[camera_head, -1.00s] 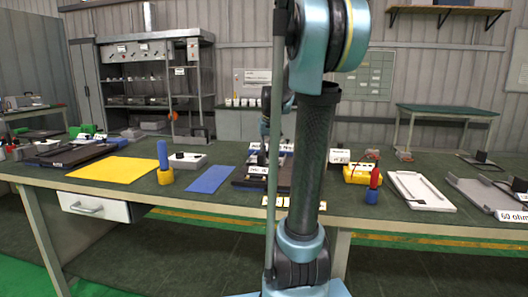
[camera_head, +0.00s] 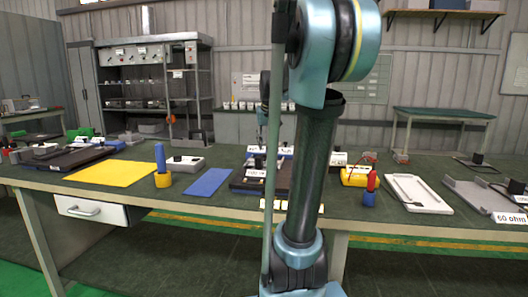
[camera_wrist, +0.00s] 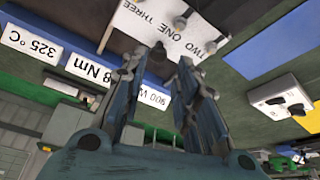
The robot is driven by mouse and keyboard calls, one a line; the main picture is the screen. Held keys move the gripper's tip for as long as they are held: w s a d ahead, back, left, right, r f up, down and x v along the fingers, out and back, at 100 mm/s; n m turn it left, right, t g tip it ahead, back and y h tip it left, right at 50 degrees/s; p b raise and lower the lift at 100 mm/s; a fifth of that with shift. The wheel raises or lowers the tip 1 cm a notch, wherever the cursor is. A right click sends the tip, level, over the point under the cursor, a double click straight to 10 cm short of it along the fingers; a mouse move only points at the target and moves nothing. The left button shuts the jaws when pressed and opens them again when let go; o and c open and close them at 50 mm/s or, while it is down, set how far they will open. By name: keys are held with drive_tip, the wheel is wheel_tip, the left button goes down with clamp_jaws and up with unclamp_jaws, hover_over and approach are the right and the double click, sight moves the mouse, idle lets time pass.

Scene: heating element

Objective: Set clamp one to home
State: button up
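A white panel (camera_wrist: 172,28) with the words ONE, TWO and THREE shows upside down at the top of the wrist view, with small round knobs on it. I cannot tell which part is clamp one. My gripper (camera_wrist: 160,60) points toward this panel, its two fingers apart. A dark knob shows between the fingertips, and I cannot tell whether they touch it. In the head view my gripper is mostly hidden behind my arm, above a dark fixture (camera_head: 245,185) with white-labelled parts at the middle of the bench.
Labels reading 325 °C (camera_wrist: 31,43) and 900 W (camera_wrist: 153,96) lie near the panel. A blue sheet (camera_head: 208,182), a yellow sheet (camera_head: 105,173) and a blue-yellow post (camera_head: 162,168) stand left. A yellow box (camera_head: 356,176), red-blue post (camera_head: 369,190) and white tray (camera_head: 418,194) are right.

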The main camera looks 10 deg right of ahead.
drive_tip(key=shift+v, duration=2.75)
drive_tip(key=shift+s, duration=0.1)
